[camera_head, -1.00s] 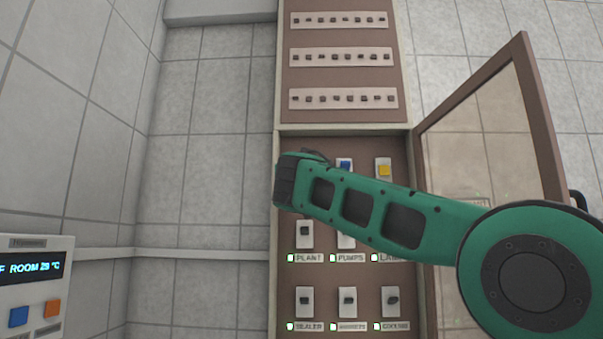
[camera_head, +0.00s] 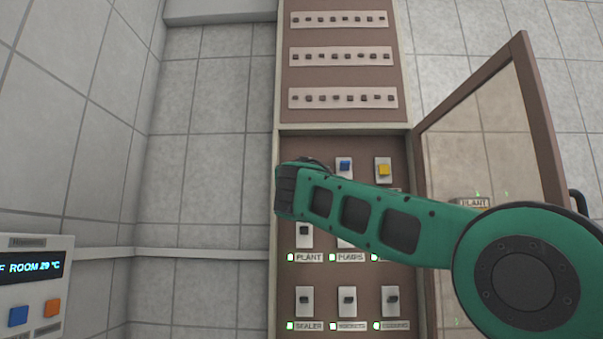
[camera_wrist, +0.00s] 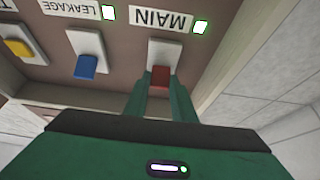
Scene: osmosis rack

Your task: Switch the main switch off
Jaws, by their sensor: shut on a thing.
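The main switch is a red lever (camera_wrist: 160,75) on a white plate, under an upside-down MAIN label (camera_wrist: 163,20) in the wrist view. A small lit lamp (camera_wrist: 200,27) with a green edge sits beside the label. My gripper (camera_wrist: 160,88) has its two green fingers on either side of the red lever and is shut on it. In the head view my arm hides the main switch and the fingertips.
A blue switch (camera_wrist: 86,66) and a yellow switch (camera_wrist: 18,47) sit beside the main switch. Lower switches include PLANT (camera_head: 304,232) and SEALER (camera_head: 305,300). A glass cabinet door (camera_head: 480,130) stands open at the right. A display box (camera_head: 35,270) is at lower left.

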